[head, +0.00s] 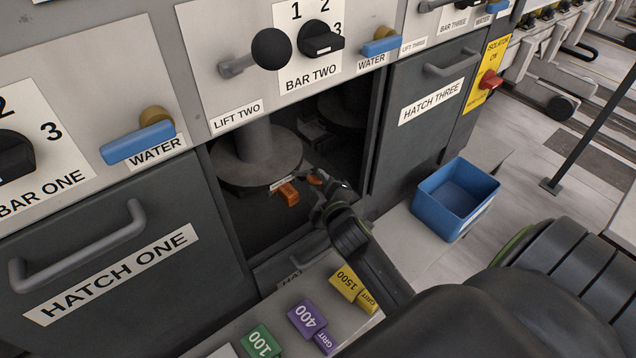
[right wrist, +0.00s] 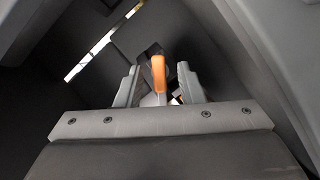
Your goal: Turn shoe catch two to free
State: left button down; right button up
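The shoe catch two is an orange lever (head: 288,194) inside the open bay under the bar two panel, below a grey round disc (head: 256,160). A small label sits just above it, too small to read. My right gripper (head: 318,180) reaches into the bay just right of the lever. In the right wrist view the orange lever (right wrist: 158,78) stands between the two fingers (right wrist: 160,85), which are apart with gaps on both sides. I cannot tell whether either finger touches it. My left gripper is not in view.
The hatch two door (head: 290,272) is lowered at the bay's front. Yellow (head: 347,284), purple (head: 307,317) and green (head: 259,341) grit blocks lie on the ledge before it. A blue bin (head: 455,197) stands to the right. Hatch one (head: 110,270) and hatch three (head: 425,95) are closed.

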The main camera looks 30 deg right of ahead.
jog(key=shift+w+d, duration=0.1)
jog(key=shift+w, duration=0.2)
jog(key=shift+c, duration=0.4)
grip_shut()
jog(key=shift+r+m+p, duration=0.1)
jog(key=shift+m+p, duration=0.3)
jog(key=shift+p, duration=0.4)
jog(key=m+y+p, duration=0.1)
jog(key=p, duration=0.2)
jog(key=m+g+y+p, duration=0.1)
jog(key=m+p, duration=0.1)
jog(key=p, duration=0.1)
jog(key=shift+d+r, duration=0.15)
jog(key=shift+m+y+p, duration=0.3)
jog(key=shift+m+y, duration=0.1)
jog(key=shift+m, duration=0.1)
jog(key=shift+f+m+y, duration=0.2)
jog(key=shift+m+y, duration=0.2)
jog(key=shift+m, duration=0.1)
jog(key=shift+m+g+y, duration=0.3)
jog(key=shift+m+y, duration=0.3)
jog(key=shift+m, duration=0.3)
